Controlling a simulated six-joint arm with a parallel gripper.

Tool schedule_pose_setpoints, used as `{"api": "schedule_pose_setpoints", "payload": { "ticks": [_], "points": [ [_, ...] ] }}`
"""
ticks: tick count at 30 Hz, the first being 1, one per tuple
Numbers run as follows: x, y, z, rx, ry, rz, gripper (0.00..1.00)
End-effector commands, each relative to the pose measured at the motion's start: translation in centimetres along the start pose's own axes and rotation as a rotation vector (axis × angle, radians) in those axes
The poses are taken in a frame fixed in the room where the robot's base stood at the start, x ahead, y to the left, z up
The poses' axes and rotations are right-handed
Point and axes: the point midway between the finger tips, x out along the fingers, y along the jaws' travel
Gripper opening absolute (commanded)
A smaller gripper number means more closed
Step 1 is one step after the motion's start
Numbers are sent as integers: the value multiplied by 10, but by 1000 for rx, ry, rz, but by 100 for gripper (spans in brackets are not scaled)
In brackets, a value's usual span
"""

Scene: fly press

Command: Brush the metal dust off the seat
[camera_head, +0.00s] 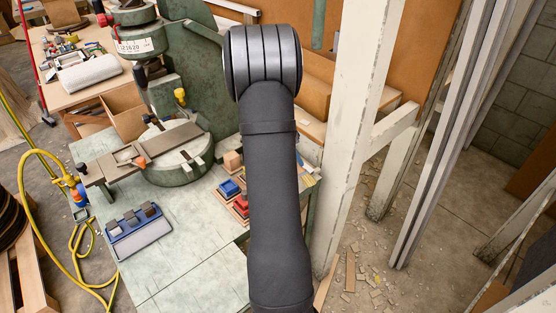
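The green fly press (205,60) stands at the back left of the pale green bench. Its round bed (180,168) carries a long flat grey-brown bar or plate (170,140) with small fittings on it. I cannot tell which part is the seat, and no metal dust can be made out at this size. No brush can be made out for certain. My dark arm rises through the middle of the view and hides part of the bench and press side. My gripper does not show.
A blue tray (139,235) with several metal pieces lies on the bench (185,255). A small blue bin (229,188), a red bin (241,205) and a wooden block (233,160) sit close left of my arm. A white post (355,110) stands right. The bench's front is clear.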

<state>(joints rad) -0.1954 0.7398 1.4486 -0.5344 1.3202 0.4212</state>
Motion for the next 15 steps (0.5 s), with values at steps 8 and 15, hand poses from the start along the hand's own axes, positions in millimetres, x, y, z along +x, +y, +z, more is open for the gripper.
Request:
{"api": "schedule_pose_setpoints", "payload": {
  "ticks": [8,15],
  "points": [
    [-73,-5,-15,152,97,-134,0],
    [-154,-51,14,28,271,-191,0]
  ]
}}
